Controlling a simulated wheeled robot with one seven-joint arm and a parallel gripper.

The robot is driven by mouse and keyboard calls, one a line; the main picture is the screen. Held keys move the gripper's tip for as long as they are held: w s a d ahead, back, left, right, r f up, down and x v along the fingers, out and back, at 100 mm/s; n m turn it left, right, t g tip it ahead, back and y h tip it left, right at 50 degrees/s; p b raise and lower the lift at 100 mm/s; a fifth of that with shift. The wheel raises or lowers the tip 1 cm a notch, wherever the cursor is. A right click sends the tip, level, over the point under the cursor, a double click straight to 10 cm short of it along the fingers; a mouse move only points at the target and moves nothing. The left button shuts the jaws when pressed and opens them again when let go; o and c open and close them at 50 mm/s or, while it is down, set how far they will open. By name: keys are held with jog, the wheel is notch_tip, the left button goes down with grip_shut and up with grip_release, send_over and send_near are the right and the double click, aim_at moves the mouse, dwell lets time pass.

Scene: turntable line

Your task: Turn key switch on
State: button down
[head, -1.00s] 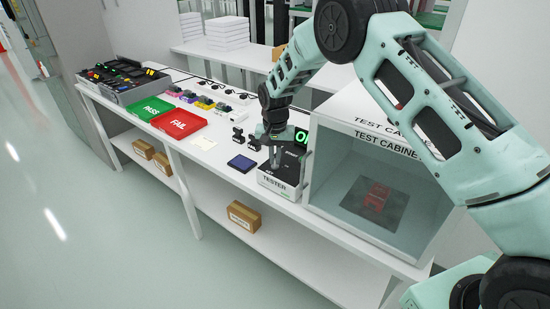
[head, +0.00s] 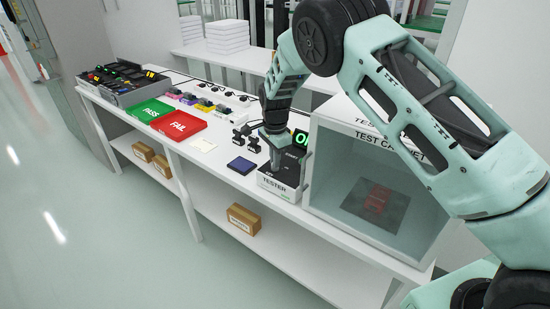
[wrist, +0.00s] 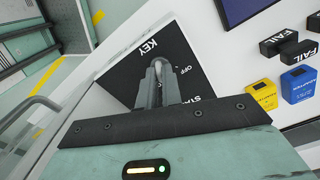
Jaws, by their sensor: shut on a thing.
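The tester (head: 280,184) is a white box with a dark sloped top, standing on the bench just left of the test cabinet. Its dark panel (wrist: 185,62) shows in the wrist view with the words KEY, OFF and part of START. My gripper (wrist: 158,68) is over the KEY area, with its fingers closed together on the key switch. The key itself is mostly hidden between the fingers. In the head view my gripper (head: 276,160) points down onto the tester's top. A green lit display reading "O" and a partly hidden letter (head: 301,138) stands behind the tester.
The test cabinet (head: 325,155) stands close on the right. A dark blue pad (head: 241,165) lies left of the tester. Green PASS (head: 149,110) and red FAIL (head: 179,126) trays lie farther left. Black FAIL blocks (wrist: 278,43) and yellow (wrist: 264,94) and blue (wrist: 298,83) adapters show in the wrist view.

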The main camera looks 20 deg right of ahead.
jog(key=shift+m, duration=1.8)
jog(key=c, duration=1.6)
grip_release()
jog(key=shift+o, duration=0.2)
notch_tip(320, 180, up, 17)
jog(key=b, duration=0.2)
jog(key=shift+r, duration=0.2)
